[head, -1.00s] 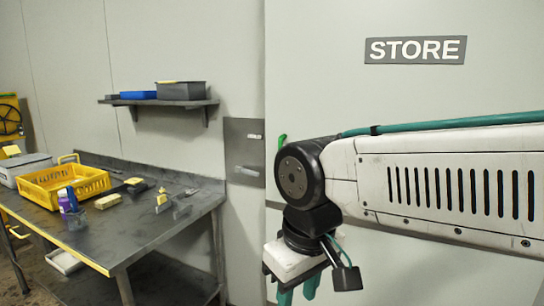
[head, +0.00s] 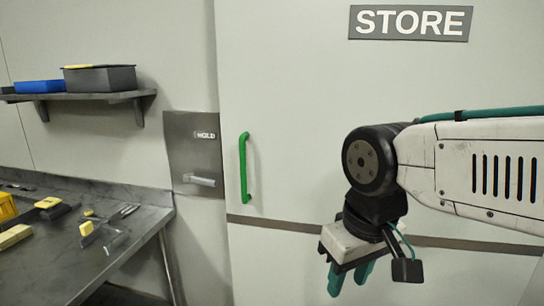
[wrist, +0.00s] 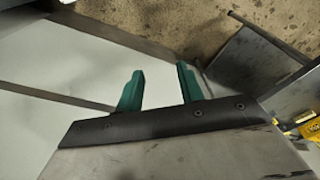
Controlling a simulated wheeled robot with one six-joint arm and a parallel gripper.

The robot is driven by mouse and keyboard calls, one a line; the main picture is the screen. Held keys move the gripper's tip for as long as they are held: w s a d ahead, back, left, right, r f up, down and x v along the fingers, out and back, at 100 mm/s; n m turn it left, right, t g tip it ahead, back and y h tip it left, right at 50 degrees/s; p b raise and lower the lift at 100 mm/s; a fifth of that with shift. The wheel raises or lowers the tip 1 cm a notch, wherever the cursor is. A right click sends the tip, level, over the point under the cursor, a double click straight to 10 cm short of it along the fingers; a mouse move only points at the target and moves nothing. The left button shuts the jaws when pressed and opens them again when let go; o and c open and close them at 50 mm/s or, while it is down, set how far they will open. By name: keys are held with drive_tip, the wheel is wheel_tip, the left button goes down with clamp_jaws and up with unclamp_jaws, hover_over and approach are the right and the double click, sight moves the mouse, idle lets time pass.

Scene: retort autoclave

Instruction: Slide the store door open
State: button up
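The store door (head: 300,120) is a large pale panel with a dark STORE sign (head: 411,22) near its top and a dark stripe low across it. Its green upright handle (head: 244,168) stands near the door's left edge. My gripper (head: 350,279) hangs in front of the door, to the right of the handle and lower than it, apart from it. In the wrist view my gripper (wrist: 160,88) has its two green fingers spread with nothing between them. The handle cannot be made out in the wrist view.
A dark metal table (head: 120,215) with brushes and tools stands at the left, beside the door. A wall shelf (head: 90,98) holds a blue tray and a grey box. A metal plate (head: 192,150) with a small bar is left of the handle. Bare floor (wrist: 190,25) shows in the wrist view.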

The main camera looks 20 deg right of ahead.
drive_tip(key=w+a+t, duration=0.1)
drive_tip(key=w+t, duration=0.7)
drive_tip(key=w, duration=1.6)
drive_tip(key=t+h, duration=0.1)
drive_tip(key=t, duration=0.7)
approach(243, 163)
drive_tip(key=w, duration=0.3)
drive_tip(key=shift+m, duration=0.3)
drive_tip(key=w, duration=0.5)
drive_tip(key=w+d, duration=0.1)
drive_tip(key=w, duration=0.1)
drive_tip(key=shift+w+f, duration=0.1)
drive_tip(key=shift+w, duration=0.3)
drive_tip(key=shift+c, duration=0.4)
clamp_jaws()
drive_tip(key=shift+a, duration=0.1)
